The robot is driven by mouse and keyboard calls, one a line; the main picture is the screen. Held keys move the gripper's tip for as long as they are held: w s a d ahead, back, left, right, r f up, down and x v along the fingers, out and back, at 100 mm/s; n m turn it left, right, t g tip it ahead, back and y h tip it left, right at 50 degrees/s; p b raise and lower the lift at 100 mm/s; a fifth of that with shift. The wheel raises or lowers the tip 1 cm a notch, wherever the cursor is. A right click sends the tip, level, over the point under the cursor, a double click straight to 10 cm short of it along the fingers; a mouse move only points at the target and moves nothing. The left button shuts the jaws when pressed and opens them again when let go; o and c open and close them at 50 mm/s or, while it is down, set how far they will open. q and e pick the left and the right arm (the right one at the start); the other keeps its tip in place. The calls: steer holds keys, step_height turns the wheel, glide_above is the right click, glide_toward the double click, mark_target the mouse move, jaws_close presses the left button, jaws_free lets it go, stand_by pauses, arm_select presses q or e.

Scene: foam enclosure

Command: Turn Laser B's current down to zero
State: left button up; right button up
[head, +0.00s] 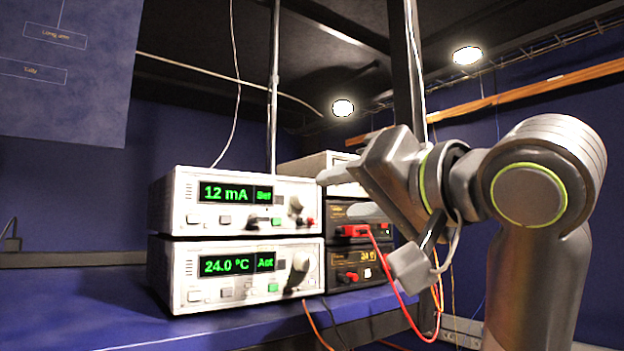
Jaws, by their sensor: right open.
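The fingertips appear just right of the knob; the exact gap in depth is unclear. My left gripper is out of view.
Below it, a similar white unit (183,272) reads "24.0 °C", with its own knob (301,262). Dark power supplies (340,258) with red plugs and a red cable (392,285) stand to the right. A metal post (275,90) rises behind. The blue shelf (75,300) is clear at left.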

mark_target(306, 200)
steer(key=p+x, duration=0.3)
steer(key=x, duration=0.4)
steer(key=shift+w, duration=0.1)
steer(key=shift+w+a, duration=0.3)
steer(key=shift+w, duration=0.05)
jaws_close()
